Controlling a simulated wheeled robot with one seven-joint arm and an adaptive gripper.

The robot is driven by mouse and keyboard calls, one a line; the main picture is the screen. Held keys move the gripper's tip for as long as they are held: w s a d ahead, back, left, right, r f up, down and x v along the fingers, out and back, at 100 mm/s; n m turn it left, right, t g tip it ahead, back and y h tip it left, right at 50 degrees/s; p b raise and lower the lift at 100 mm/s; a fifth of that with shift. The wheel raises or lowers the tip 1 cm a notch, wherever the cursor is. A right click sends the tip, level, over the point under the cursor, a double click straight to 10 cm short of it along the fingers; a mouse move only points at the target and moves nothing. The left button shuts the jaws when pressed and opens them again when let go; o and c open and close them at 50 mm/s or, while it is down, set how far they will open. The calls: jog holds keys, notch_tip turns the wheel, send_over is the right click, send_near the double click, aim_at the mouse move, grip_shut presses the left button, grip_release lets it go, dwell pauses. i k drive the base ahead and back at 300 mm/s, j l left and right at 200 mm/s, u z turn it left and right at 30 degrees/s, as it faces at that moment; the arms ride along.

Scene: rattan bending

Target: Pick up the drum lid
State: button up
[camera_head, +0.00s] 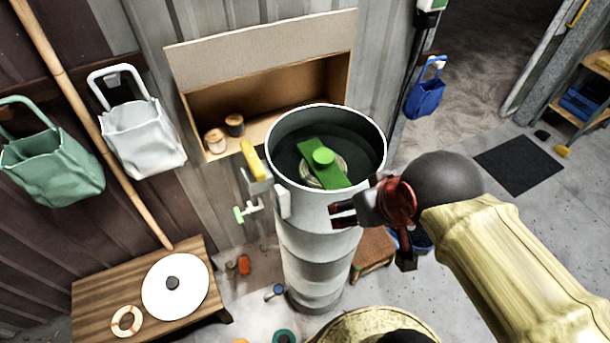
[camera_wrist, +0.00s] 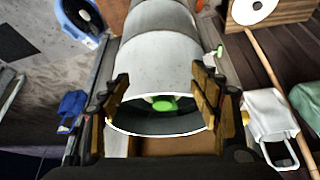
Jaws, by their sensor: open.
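A round white lid with a dark knob (camera_head: 175,287) lies flat on a low wooden table at the lower left. It also shows at the top right of the wrist view (camera_wrist: 247,10). A tall grey drum (camera_head: 318,240) stands in the middle with its top open. A green bar with a round knob (camera_head: 323,157) shows inside it. My gripper (camera_head: 343,214) is open and empty beside the drum's upper right side, well away from the lid. In the wrist view the fingers (camera_wrist: 161,98) appear on either side of the drum's mouth; contact cannot be told.
The low wooden table (camera_head: 95,290) also holds a cream ring (camera_head: 126,321). A long pole (camera_head: 95,120) leans beside it. Green (camera_head: 55,170) and white (camera_head: 143,140) bags hang on the wall. An open wall box (camera_head: 290,95) is behind the drum. Small items lie near the drum's foot.

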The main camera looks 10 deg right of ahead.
aim_at(177, 286)
jog(key=u, duration=1.55)
jog(key=i+j+z, duration=0.1)
jog(key=j+z, duration=1.6)
jog(key=k+j+z, duration=0.2)
jog(key=j+z, duration=0.6)
